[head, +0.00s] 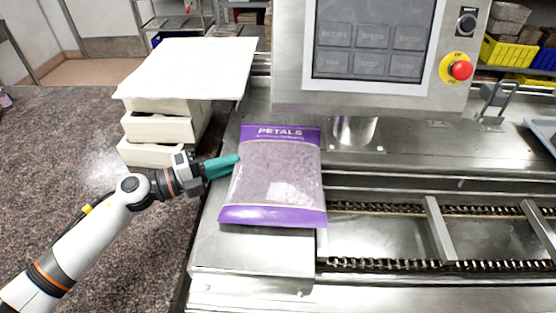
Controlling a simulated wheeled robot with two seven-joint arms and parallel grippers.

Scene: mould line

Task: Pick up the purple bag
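The purple bag (276,180) lies flat on the metal top of the machine, with a purple band at each end and the word PETALS on the far one. Its middle shows pale mauve contents. My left gripper (222,166) is at the bag's left edge, near its upper half, with teal fingers pointing right toward it. The fingers overlap the bag's edge in the picture; I cannot tell if they touch or grip it, and the gap between them does not show. My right gripper is not in view.
White boxes under a pale board (190,68) stand behind my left gripper. A control panel (372,45) with a red stop button (460,70) hangs over the machine behind the bag. A chain conveyor (400,235) with metal bars runs to the right. Bare metal (255,248) lies in front.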

